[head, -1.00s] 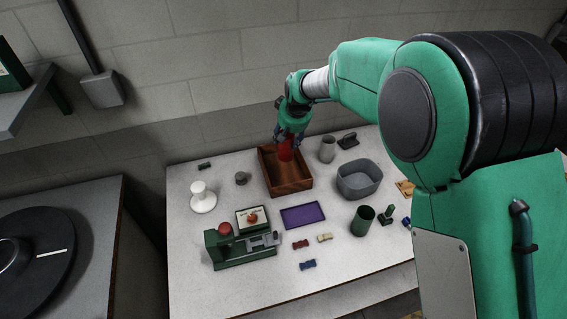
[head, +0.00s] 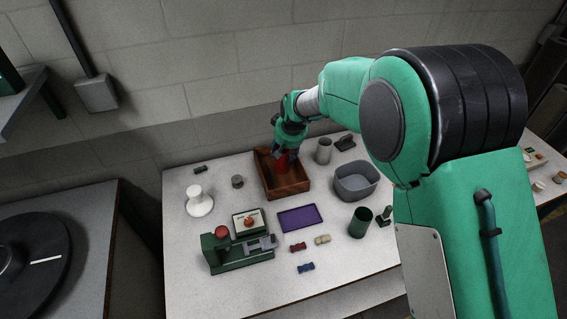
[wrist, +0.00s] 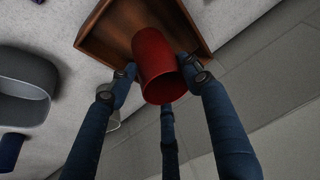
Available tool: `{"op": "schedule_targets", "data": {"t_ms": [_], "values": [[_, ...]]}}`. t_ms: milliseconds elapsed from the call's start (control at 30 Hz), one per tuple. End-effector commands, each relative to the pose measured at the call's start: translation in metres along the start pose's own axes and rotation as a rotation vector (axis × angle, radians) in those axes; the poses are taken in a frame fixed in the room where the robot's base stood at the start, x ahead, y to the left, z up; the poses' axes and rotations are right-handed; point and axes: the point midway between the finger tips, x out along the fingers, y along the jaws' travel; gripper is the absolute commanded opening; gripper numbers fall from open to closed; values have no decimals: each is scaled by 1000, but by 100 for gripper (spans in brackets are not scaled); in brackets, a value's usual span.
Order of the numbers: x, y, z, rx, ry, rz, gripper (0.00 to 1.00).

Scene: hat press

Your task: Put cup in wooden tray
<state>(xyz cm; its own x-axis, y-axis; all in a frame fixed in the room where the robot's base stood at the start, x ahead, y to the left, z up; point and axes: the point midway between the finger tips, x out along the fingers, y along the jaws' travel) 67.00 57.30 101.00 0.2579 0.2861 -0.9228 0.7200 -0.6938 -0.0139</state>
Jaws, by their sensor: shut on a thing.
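The red cup (wrist: 154,62) is between my gripper's fingers in the wrist view. In the head view the cup (head: 282,163) shows just below my gripper (head: 287,153), within the outline of the wooden tray (head: 293,189). The wooden tray also shows behind the cup in the wrist view (wrist: 100,38). My gripper's blue fingers (wrist: 160,82) are shut on the cup. Whether the cup's base touches the tray floor is hidden.
A grey tub (head: 356,184) and a grey cylinder (head: 323,151) stand right of the tray. A white stand (head: 199,203) is to the left. A purple tray (head: 299,218) and a green press (head: 237,253) are in front. The wall is close behind.

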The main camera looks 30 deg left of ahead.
Motion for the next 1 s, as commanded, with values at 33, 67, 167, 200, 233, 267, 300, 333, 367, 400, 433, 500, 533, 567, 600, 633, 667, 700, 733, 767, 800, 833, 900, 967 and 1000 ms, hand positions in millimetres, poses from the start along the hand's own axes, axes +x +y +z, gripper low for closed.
{"op": "schedule_targets", "data": {"t_ms": [33,67,167,200,233,267,300,333,367,400,433,500,533,567,600,633,667,700,733,767,800,833,900,967,1000], "values": [[3,0,1,0,0,0,6],[4,0,1,0,0,0,6],[4,0,2,0,1,0,6],[4,0,1,0,1,0,6],[4,0,1,0,1,0,6],[4,0,1,0,1,0,6],[4,0,2,0,1,0,6],[4,0,2,0,0,0,6],[4,0,2,0,0,0,6],[5,0,2,0,0,0,6],[6,0,3,0,0,0,6],[11,0,5,0,-1,0,6],[14,0,6,1,-1,0,6],[17,0,8,1,-2,0,6],[22,0,10,1,-2,0,6],[26,0,11,1,-2,0,6],[30,0,13,1,-3,0,6],[34,0,15,1,-3,0,6],[38,0,17,1,-3,0,6],[41,0,18,1,-2,0,6],[44,1,19,1,-1,0,6],[46,1,20,1,-1,0,6],[50,1,21,1,0,0,6],[51,1,21,1,0,0,6],[51,1,21,1,0,0,6]]}}
